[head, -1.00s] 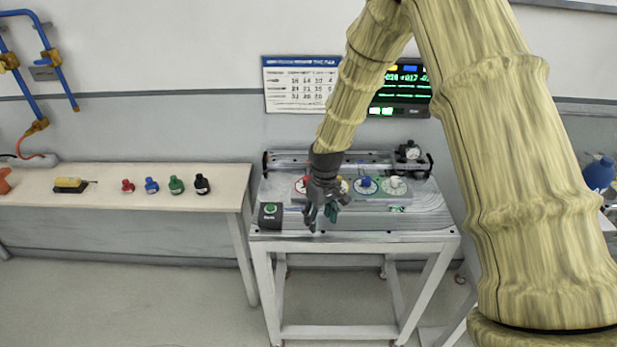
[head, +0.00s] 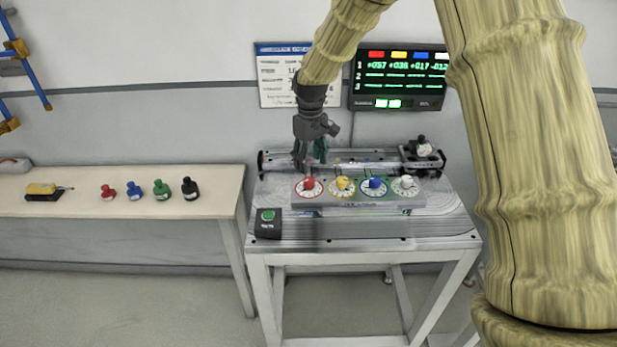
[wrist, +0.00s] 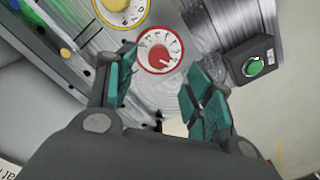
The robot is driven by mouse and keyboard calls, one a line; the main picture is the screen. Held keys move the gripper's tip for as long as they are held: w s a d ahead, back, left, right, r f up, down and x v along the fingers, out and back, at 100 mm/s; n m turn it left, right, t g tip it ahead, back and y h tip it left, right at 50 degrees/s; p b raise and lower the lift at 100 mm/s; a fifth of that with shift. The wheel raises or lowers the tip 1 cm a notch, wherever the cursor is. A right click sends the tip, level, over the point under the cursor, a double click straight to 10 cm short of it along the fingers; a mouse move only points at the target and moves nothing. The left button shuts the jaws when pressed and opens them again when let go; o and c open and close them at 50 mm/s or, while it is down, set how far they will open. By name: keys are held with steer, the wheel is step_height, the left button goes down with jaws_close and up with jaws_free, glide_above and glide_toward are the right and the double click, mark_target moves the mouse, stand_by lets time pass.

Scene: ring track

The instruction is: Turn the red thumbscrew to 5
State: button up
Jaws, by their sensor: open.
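The red thumbscrew (head: 309,184) stands on a white dial with a red rim, leftmost in a row on a grey block. In the wrist view the red thumbscrew (wrist: 159,57) and its dial lie between my fingertips, beyond them; the dial numbers are too small to read. My gripper (head: 310,160) is open and empty, with dark teal fingers. In the head view it appears just above and behind the red dial, apart from it. In the wrist view my gripper (wrist: 160,72) shows both fingers spread.
Yellow (head: 342,184), blue (head: 375,183) and white (head: 406,182) thumbscrews stand to the right. A green button box (head: 267,223) sits front left. A rail with a carriage (head: 422,155) runs behind. A wall display (head: 400,80) shows numbers under colour patches.

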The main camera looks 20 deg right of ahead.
mark_target(309, 180)
step_height(309, 180, down, 6)
steer(key=shift+w+f+p, duration=0.1)
steer(key=shift+w+p, duration=0.05)
steer(key=shift+p, duration=0.5)
steer(key=shift+w+f, duration=0.2)
steer(key=shift+f, duration=0.65)
steer(key=shift+s, duration=0.15)
steer(key=c, duration=1)
